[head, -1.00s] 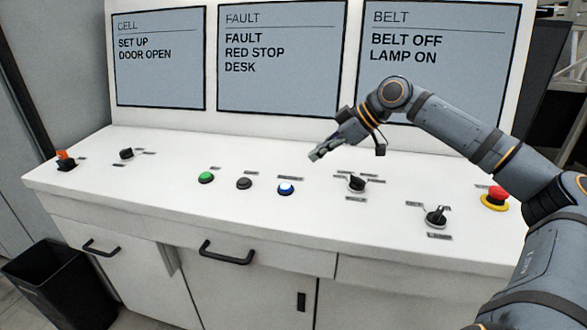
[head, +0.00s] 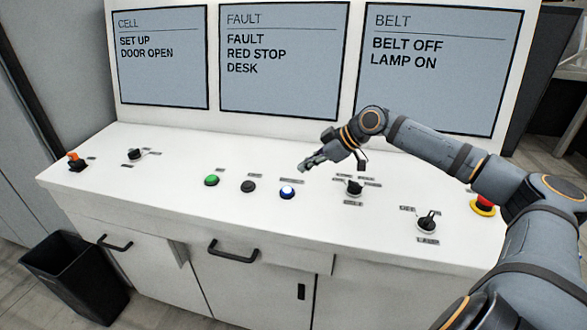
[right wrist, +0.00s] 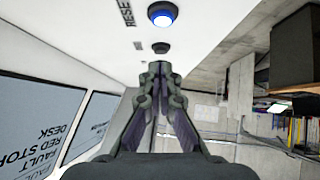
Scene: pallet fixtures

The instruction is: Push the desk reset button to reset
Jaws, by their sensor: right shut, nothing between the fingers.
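The reset button (head: 287,192) is a round blue-white lit button in a dark ring on the white desk top. It also shows at the top of the right wrist view (right wrist: 161,15), beside a partly cut-off label starting "RESE". My right gripper (head: 305,167) is shut and empty. Its fingertips hang above the desk, a little behind and right of the button, apart from it. In the right wrist view the closed fingers (right wrist: 158,68) sit below the button in the picture. My left gripper is not in view.
Left of the reset button are a black button (head: 248,186) and a green button (head: 212,180). Black selector knobs (head: 354,187) (head: 427,220) stand to its right. A red stop button on a yellow base (head: 482,208) is partly behind my right arm. The fault screen (head: 280,75) reads "FAULT RED STOP DESK".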

